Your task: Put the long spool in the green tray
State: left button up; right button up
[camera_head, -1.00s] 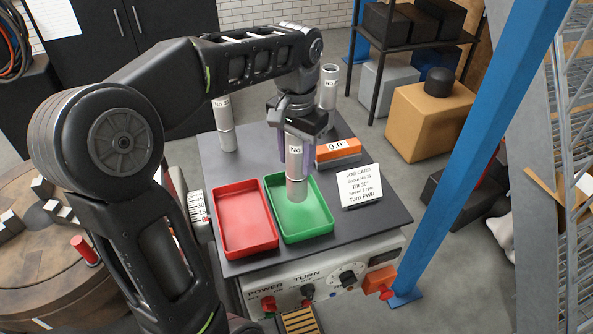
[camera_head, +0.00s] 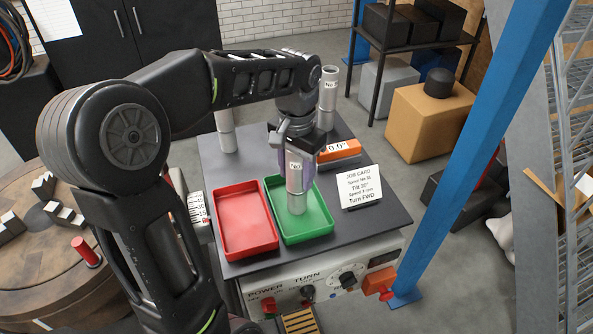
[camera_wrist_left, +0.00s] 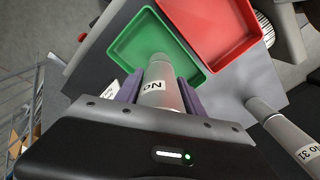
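My left gripper (camera_head: 297,160) is shut on a grey metal spool (camera_head: 296,200) with a white "No" label. The spool is upright, its lower end over the green tray (camera_head: 325,222); I cannot tell whether it touches the tray floor. In the left wrist view the spool (camera_wrist_left: 156,88) sits between the purple fingers, with the green tray (camera_wrist_left: 122,52) beyond it. Two other spools stand on the table, one at the back left (camera_head: 226,132) and one at the back right (camera_head: 328,95); the arm partly hides the left one. My right gripper is not in view.
A red tray (camera_head: 222,222) lies left of the green one. A job card (camera_head: 359,188) and an orange display box (camera_head: 342,150) stand to the right on the grey table. A blue post (camera_head: 480,150) rises beyond the table's right side.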

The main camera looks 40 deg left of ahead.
pick_arm(q)
jog(key=o, duration=0.4)
jog(key=shift+r, duration=0.15)
